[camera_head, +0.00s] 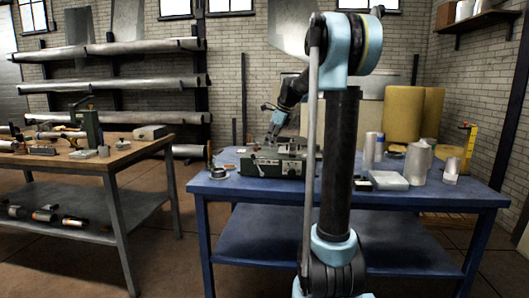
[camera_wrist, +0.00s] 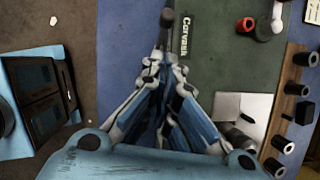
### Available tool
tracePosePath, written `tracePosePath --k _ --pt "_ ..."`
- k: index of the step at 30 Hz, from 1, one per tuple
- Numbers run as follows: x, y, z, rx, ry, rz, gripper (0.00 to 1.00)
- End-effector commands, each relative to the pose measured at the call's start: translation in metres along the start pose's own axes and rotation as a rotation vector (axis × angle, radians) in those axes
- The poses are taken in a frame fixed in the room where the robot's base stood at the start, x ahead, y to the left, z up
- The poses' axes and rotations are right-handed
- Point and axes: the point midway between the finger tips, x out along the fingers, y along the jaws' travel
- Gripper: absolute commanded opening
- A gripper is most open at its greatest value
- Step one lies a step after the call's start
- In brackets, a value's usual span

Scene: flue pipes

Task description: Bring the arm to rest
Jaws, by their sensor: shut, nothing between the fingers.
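My gripper (camera_head: 274,130) hangs above the blue workbench (camera_head: 212,186) in the head view, over or close to a green-grey machine (camera_head: 265,166) on the bench top. My arm rises in front of the bench, bends over at the top and reaches back down to it. In the wrist view my gripper (camera_wrist: 160,66) has its fingers drawn together with nothing between them. Beneath it lie the blue bench top (camera_wrist: 125,40) and the green machine (camera_wrist: 235,62) with a lettered plate. A dark rounded knob (camera_wrist: 168,18) shows just beyond the fingertips. The exact gap to the machine cannot be told.
Pale cylinders (camera_head: 417,163) and a white box (camera_head: 389,181) stand on the bench's right side. A round tin (camera_head: 218,173) is at its left. A wooden-topped bench (camera_head: 120,152) with tools stands left. Sheet-metal racks (camera_head: 140,87) line the back wall. Floor is clear between the benches.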

Motion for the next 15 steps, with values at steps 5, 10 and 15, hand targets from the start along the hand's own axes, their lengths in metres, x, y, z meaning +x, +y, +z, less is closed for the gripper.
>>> tracePosePath --k 5,10,15 --pt "-0.033 0.001 0.003 -0.001 0.0 0.0 0.0" --pt "-0.053 0.001 0.006 -0.001 0.0 0.001 0.0" --pt "-0.061 0.004 0.007 -0.011 0.001 0.002 0.0"
